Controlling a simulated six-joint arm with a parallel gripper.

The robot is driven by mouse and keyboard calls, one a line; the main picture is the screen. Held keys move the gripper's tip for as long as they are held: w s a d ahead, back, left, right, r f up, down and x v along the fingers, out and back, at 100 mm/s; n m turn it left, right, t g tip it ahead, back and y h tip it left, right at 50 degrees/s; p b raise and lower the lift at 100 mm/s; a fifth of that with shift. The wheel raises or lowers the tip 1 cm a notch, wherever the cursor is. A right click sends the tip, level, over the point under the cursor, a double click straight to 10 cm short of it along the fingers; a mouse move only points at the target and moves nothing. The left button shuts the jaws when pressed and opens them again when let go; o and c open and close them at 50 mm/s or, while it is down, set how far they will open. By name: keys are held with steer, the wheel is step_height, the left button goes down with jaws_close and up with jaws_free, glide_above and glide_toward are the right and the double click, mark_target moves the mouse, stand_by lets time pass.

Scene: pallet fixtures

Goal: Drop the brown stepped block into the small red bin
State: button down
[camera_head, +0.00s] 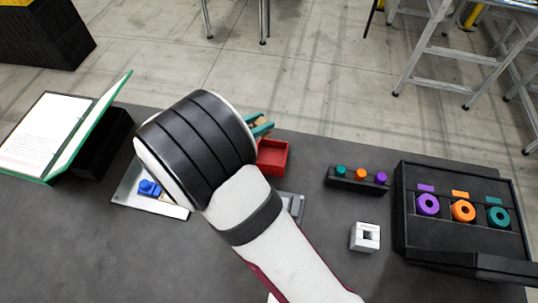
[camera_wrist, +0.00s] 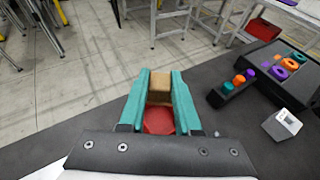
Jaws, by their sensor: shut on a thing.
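My gripper (camera_wrist: 160,92) shows in the wrist view with its two teal fingers shut on the brown block (camera_wrist: 160,86). The block sits between the fingertips; its stepped shape is hard to make out from here. The small red bin (camera_wrist: 158,121) shows below and behind the block, between the fingers, partly hidden by them. In the head view the red bin (camera_head: 273,156) stands near the far edge of the table, partly covered by my arm. The teal fingertips (camera_head: 262,126) show just beyond my wrist, by the bin's far left side, with a bit of brown between them.
A black rack (camera_head: 352,186) with coloured knobs, a white block (camera_head: 364,237) and a black tray (camera_head: 445,245) with coloured rings stand to the right. A metal plate with a blue part (camera_head: 148,188) and a green-edged open book (camera_head: 60,130) are left.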

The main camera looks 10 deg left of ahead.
steer(key=w+d+f+m+g+h, duration=0.1)
steer(key=d+f+m+g+h, duration=0.1)
steer(key=d+f, duration=0.2)
steer(key=shift+w+f, duration=0.35)
steer(key=shift+f, duration=0.25)
steer(key=c, duration=0.5)
jaws_free()
steer(key=v, duration=1.6)
steer(key=shift+d, duration=0.1)
steer(key=shift+w, duration=0.1)
